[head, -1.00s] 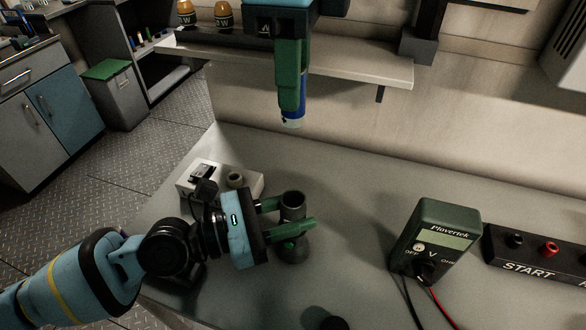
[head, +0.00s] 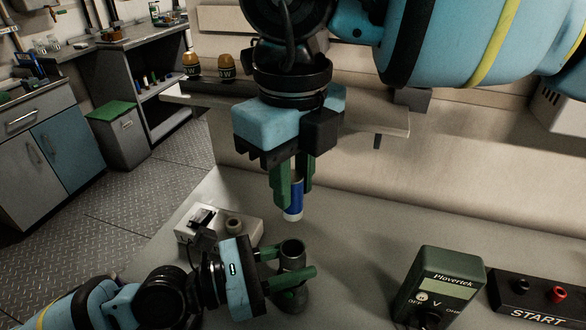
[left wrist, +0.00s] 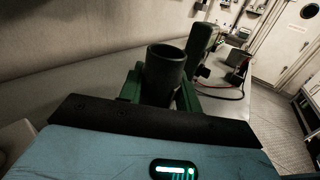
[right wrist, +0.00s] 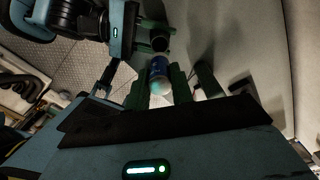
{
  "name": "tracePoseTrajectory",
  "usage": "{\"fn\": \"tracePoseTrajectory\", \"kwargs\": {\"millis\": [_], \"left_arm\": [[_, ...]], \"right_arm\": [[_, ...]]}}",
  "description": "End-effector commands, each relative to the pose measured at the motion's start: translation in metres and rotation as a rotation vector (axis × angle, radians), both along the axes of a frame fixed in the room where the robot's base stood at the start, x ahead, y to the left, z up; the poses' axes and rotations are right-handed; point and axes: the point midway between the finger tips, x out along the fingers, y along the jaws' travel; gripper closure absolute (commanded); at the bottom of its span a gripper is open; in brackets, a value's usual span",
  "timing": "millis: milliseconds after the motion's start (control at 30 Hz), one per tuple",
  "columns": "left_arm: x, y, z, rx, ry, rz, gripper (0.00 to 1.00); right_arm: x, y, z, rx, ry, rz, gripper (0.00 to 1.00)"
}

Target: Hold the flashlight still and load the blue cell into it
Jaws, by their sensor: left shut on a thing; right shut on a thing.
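The dark flashlight (head: 291,255) stands upright with its open end up on the bench. My left gripper (head: 290,264) is shut around its body from the left side. The open tube also shows in the left wrist view (left wrist: 166,68). My right gripper (head: 291,188) points down and is shut on the blue cell (head: 293,200), whose pale end faces down. The cell is upright, just above the flashlight mouth and apart from it in the head view. In the right wrist view, the cell (right wrist: 158,72) sits between the green fingers, with the flashlight beyond it.
A green meter (head: 440,285) and a black START panel (head: 530,298) stand to the right on the bench. A pale box with a plug and a ring (head: 234,226) lies behind left of the flashlight. A shelf (head: 370,118) runs along the wall behind.

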Motion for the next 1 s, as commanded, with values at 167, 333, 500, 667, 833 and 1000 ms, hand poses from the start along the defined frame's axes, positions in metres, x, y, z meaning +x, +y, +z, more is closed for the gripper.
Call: {"fn": "tracePoseTrajectory", "kwargs": {"millis": [167, 333, 500, 667, 833, 1000], "left_arm": [[0.000, 0.000, 0.000, 0.000, -0.001, 0.001, 0.99], [0.000, 0.000, 0.000, 0.000, -0.001, 0.001, 0.99], [0.000, 0.000, 0.000, 0.000, -0.001, 0.001, 0.99], [0.000, 0.000, 0.000, 0.000, -0.001, 0.001, 0.99], [0.000, 0.000, 0.000, 0.001, -0.002, 0.001, 0.99], [0.000, 0.000, 0.000, 0.001, -0.002, 0.001, 0.99]], "right_arm": [[0.000, 0.000, 0.000, 0.000, 0.000, 0.001, 1.00], [0.000, 0.000, -0.004, 0.001, -0.001, 0.001, 1.00], [0.000, 0.000, -0.017, -0.001, 0.002, 0.002, 1.00], [0.000, 0.000, -0.030, 0.000, 0.001, 0.003, 1.00], [0.000, 0.000, -0.043, 0.000, 0.000, 0.002, 1.00], [0.000, 0.000, -0.053, 0.000, 0.000, 0.002, 1.00]]}}
